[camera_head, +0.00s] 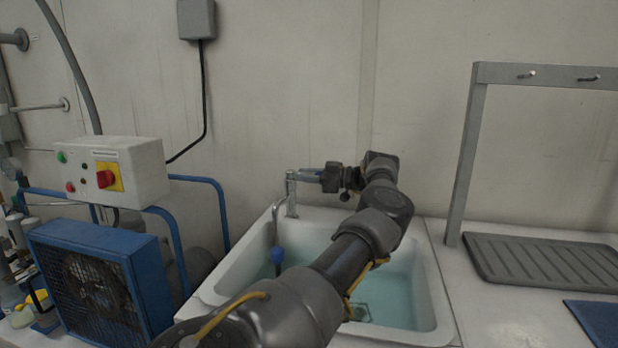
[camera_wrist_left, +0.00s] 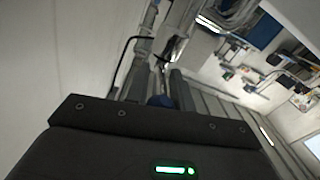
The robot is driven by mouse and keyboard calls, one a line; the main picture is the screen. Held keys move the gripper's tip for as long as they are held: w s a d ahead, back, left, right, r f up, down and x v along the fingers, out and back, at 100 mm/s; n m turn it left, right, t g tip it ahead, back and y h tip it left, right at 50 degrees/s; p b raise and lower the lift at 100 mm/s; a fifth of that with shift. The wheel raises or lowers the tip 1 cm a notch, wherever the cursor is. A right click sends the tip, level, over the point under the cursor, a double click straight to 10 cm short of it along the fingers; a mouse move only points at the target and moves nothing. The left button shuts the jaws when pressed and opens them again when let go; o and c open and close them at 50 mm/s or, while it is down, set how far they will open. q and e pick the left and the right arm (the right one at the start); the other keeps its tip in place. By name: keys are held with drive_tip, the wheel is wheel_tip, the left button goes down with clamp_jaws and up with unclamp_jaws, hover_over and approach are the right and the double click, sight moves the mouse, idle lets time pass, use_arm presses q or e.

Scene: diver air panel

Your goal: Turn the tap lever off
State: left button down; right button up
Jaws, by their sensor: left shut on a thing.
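The grey tap (camera_head: 291,192) stands at the back left rim of the white sink. Its curved spout hangs down to a blue end (camera_head: 277,254) over the basin. My left gripper (camera_head: 308,176) reaches in level from the right at the top of the tap, its jaws shut. In the left wrist view a small blue piece (camera_wrist_left: 160,101), which looks like the tap lever, sits between the fingers. The fingers hide most of the lever, so its exact angle cannot be told. My right gripper is not in view.
The sink (camera_head: 436,300) holds blue-green water, and my left arm crosses over it. A control box (camera_head: 140,172) with a red switch and a blue fan unit (camera_head: 95,275) stand at the left. A grey frame (camera_head: 466,150) and ribbed mat (camera_head: 540,262) are at the right.

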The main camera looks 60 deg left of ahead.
use_arm(q)
drive_tip(key=shift+w, duration=0.15)
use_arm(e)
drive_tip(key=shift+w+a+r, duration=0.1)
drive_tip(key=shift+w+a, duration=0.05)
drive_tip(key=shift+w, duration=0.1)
use_arm(q)
drive_tip(key=shift+w+d+r, duration=0.1)
drive_tip(key=c, duration=1.6)
unclamp_jaws()
drive_tip(key=shift+o, duration=0.8)
drive_tip(key=shift+w+d, duration=0.2)
drive_tip(key=shift+w, duration=0.15)
drive_tip(key=shift+s+a, duration=0.15)
drive_tip(key=shift+s, duration=0.15)
drive_tip(key=v, duration=1.1)
drive_tip(key=shift+b, duration=0.3)
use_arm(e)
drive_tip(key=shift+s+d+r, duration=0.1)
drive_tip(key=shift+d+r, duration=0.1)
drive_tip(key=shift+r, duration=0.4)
use_arm(q)
drive_tip(key=shift+w, duration=0.1)
